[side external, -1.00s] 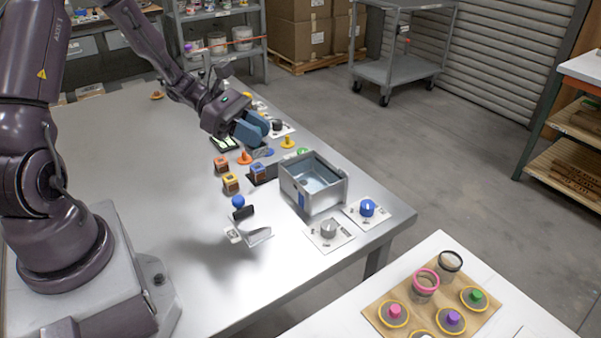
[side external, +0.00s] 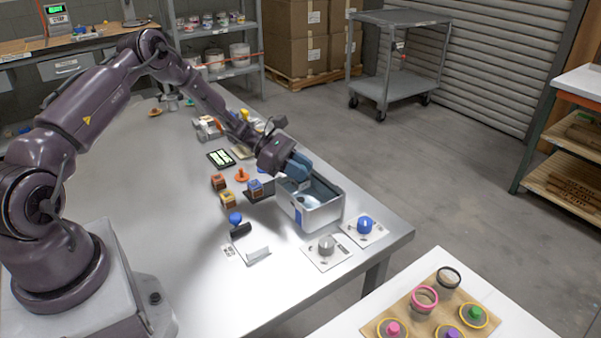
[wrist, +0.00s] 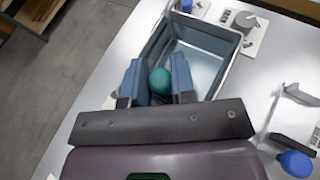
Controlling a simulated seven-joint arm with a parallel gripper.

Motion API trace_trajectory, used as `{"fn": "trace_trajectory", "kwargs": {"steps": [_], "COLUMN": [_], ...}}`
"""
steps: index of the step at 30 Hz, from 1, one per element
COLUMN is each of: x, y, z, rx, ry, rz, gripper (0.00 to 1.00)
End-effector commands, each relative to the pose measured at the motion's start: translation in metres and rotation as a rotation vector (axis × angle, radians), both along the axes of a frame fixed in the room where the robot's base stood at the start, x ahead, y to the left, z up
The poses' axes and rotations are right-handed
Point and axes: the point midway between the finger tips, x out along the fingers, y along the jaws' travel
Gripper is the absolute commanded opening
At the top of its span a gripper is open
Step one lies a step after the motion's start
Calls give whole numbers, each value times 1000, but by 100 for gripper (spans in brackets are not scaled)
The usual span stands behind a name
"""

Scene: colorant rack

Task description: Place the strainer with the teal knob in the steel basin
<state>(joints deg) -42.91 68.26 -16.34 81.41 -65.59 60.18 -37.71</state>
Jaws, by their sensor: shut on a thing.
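My gripper (side external: 299,167) is shut on the teal knob (wrist: 160,83), which shows between the two blue fingers in the wrist view. The strainer disc under the knob is mostly hidden by the fingers and the basin wall. The steel basin (side external: 322,217) is an open rectangular box near the table's right edge. In the side view, my fingertips are at the basin's far left rim, over or just inside its opening. The basin (wrist: 216,32) also shows in the wrist view, ahead of and around the knob. I cannot tell whether the strainer touches the basin floor.
A grey knob (side external: 326,245) and a blue knob (side external: 365,226) on white cards stand in front of the basin. A blue ball (side external: 235,218), a white bracket (side external: 258,256) and coloured blocks (side external: 228,198) are left of it. Other strainers lie on a separate board at lower right.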

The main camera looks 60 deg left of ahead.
Motion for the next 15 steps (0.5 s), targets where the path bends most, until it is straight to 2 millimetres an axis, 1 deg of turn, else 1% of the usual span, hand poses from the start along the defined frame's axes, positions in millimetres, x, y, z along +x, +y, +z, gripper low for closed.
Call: {"fn": "trace_trajectory", "kwargs": {"steps": [1,3,11,15], "x": [0,0,0,0], "y": [0,0,0,0], "z": [-7,-12,-13,-17], "rx": [-1,-1,0,0], "ry": [0,-1,-2,-2], "rz": [0,0,1,1], "gripper": [0,0,0,0]}}
